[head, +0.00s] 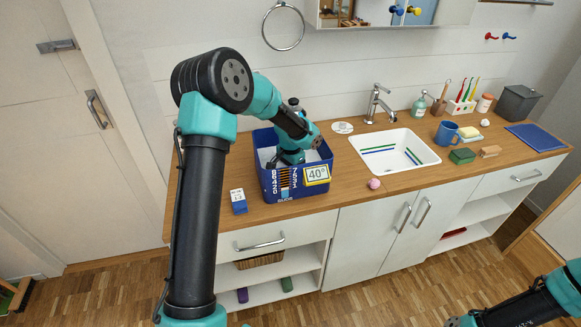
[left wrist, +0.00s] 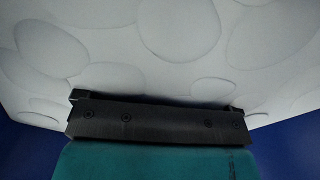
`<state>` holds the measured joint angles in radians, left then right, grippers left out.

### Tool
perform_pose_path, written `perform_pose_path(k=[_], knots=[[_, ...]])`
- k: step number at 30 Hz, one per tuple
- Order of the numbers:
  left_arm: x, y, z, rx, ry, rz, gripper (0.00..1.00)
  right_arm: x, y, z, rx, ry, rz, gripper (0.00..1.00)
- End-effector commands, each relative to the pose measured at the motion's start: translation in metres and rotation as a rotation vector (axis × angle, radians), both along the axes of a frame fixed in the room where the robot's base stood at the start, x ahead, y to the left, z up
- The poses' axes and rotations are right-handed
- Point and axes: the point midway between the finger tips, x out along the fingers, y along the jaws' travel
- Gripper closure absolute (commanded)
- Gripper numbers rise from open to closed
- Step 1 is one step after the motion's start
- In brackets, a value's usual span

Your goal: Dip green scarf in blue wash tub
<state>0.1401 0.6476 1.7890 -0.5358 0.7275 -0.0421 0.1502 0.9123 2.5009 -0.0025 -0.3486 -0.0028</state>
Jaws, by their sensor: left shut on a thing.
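The blue wash tub (head: 284,186) stands on the wooden counter, left of the sink, with a 40° label on its front. White foam with large bubbles fills the left wrist view, and the tub's blue wall (left wrist: 22,150) shows at its lower corners. My left gripper (head: 289,160) points down inside the tub. In the left wrist view its dark jaws (left wrist: 158,118) are against the foam, and the tips are hidden. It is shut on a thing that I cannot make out. No green scarf shows clearly in either view. My right gripper is out of view.
A blue and white box (head: 238,201) stands left of the tub. A pink ball (head: 374,183) lies to its right, before the white sink (head: 393,152) with its tap (head: 377,103). A blue mug (head: 446,133) and several small items stand farther right. A towel ring (head: 283,26) hangs above.

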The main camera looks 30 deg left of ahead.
Motion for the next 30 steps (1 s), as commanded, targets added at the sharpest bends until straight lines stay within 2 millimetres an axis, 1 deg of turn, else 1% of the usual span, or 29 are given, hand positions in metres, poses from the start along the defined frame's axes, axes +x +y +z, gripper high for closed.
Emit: perform_pose_path(k=[8, 20, 30], knots=[[0.0, 0.001, 0.0, 0.0, 0.0, 0.0, 0.37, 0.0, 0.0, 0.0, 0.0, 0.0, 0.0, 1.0], [0.0, 0.011, 0.0, 0.0, 0.0, 0.0, 0.37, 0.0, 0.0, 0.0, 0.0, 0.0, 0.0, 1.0], [0.0, 0.011, 0.0, 0.0, 0.0, 0.0, 0.37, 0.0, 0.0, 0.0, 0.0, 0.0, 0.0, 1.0]])
